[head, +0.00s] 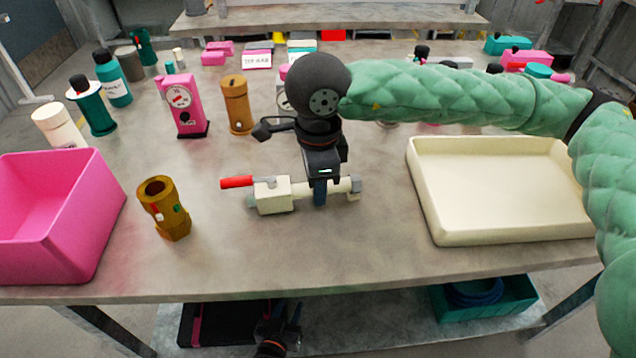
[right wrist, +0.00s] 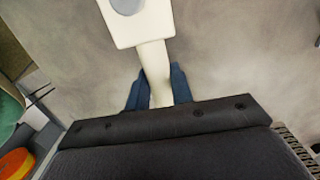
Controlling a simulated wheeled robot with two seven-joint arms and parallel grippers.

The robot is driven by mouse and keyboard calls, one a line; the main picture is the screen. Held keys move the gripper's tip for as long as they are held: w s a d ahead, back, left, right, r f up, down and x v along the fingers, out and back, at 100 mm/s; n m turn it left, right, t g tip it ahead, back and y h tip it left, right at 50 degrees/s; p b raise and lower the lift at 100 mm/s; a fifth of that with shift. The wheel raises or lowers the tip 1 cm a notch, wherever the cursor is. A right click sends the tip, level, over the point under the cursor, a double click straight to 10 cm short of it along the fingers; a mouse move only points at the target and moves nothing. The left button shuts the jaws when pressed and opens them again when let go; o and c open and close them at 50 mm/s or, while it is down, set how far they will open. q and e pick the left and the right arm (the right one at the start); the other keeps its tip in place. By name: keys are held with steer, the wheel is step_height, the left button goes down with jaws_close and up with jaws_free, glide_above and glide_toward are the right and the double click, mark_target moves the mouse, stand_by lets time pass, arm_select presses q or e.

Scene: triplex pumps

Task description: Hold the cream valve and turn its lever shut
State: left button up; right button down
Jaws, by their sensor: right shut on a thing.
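The cream valve (head: 273,196) lies across the middle of the table, its red lever (head: 237,182) pointing left, roughly along the pipe. My right gripper (head: 320,192) comes down from above and is shut on the valve's pipe, right of its block-shaped body. In the right wrist view the pipe (right wrist: 153,70) runs between the blue fingers (right wrist: 158,92), below the cream body (right wrist: 138,20); the red lever is not visible there. My left gripper (head: 280,322) is low, in front of the table edge and apart from the valve; its finger gap is unclear.
A brass cylinder (head: 163,208) and a pink bin (head: 60,215) stand to the left. A cream tray (head: 500,238) is at the right. A pink gauge unit (head: 184,105) and an orange cylinder (head: 236,104) stand behind. Table around the lever is clear.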

arm_select(q)
steer(key=shift+t, duration=0.7)
steer(key=shift+w+r, duration=0.25)
steer(key=shift+r, duration=0.4)
steer(key=shift+w+r, duration=0.2)
steer(key=shift+r, duration=0.45)
steer(key=shift+w+r, duration=0.25)
steer(key=shift+r, duration=0.4)
